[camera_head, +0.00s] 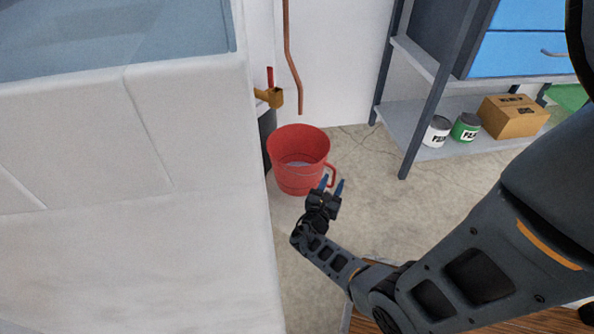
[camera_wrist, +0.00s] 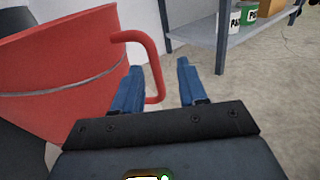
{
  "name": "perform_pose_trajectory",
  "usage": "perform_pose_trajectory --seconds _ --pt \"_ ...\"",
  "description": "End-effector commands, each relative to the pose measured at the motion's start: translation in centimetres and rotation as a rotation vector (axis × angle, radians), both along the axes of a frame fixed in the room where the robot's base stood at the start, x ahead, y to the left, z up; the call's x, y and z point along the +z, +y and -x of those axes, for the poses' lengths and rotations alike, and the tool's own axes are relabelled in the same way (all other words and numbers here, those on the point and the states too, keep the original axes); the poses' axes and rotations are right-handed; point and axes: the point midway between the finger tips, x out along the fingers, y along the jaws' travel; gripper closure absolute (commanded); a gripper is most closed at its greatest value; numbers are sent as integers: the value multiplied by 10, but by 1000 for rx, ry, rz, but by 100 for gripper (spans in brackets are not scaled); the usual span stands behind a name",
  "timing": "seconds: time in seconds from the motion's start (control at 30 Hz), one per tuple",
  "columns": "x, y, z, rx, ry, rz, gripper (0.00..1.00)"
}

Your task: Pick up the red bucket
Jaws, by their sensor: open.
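The red bucket (camera_head: 286,178) stands upright on the floor beside the white block, with its handle on the right side. In the wrist view the red bucket (camera_wrist: 60,75) fills the left side, and its red handle (camera_wrist: 153,62) sticks out toward the fingers. My gripper (camera_head: 332,183) is open just right of and in front of the bucket. In the wrist view, my gripper (camera_wrist: 158,82) has two blue fingers, and the lower handle end shows between them, close to the left finger. I cannot tell whether they touch.
A large white block (camera_head: 130,190) rises close to the bucket's left. A copper pipe (camera_head: 290,55) and a brass tap (camera_head: 271,96) are behind it. A grey shelf (camera_head: 430,148) with paint cans (camera_head: 466,127) and a cardboard box (camera_head: 513,116) stands at right. Concrete floor between is clear.

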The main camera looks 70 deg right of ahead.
Motion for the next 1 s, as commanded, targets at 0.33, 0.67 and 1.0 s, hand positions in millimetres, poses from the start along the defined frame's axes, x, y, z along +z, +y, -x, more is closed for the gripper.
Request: perform_pose_trajectory --seconds 0.33,0.67,1.0 --pt "1 -45 0 -2 -3 0 58" --pt "2 -48 0 1 -2 -1 62" --pt "2 -48 0 1 -2 -1 94"
